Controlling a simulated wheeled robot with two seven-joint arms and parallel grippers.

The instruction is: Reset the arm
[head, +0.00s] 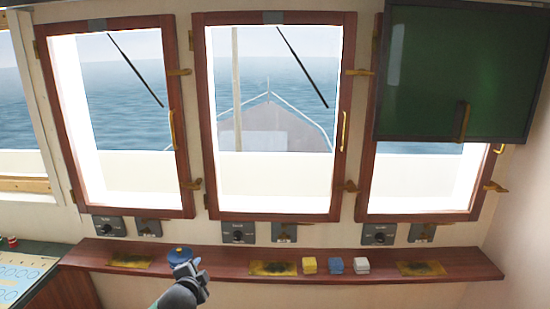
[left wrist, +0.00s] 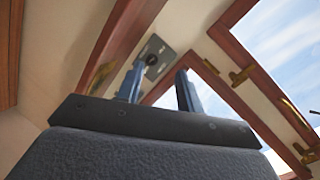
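My left gripper (head: 190,270) comes up from the bottom of the head view, in front of the wooden shelf (head: 225,262) under the windows. In the left wrist view the two blue-grey fingers of this gripper (left wrist: 160,78) stand apart with nothing between them, so it is open and empty. My right gripper is in neither view.
Window frames and several control boxes (head: 238,232) are above. A dark green screen (head: 455,70) hangs upper right. A console (head: 25,275) is at left.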

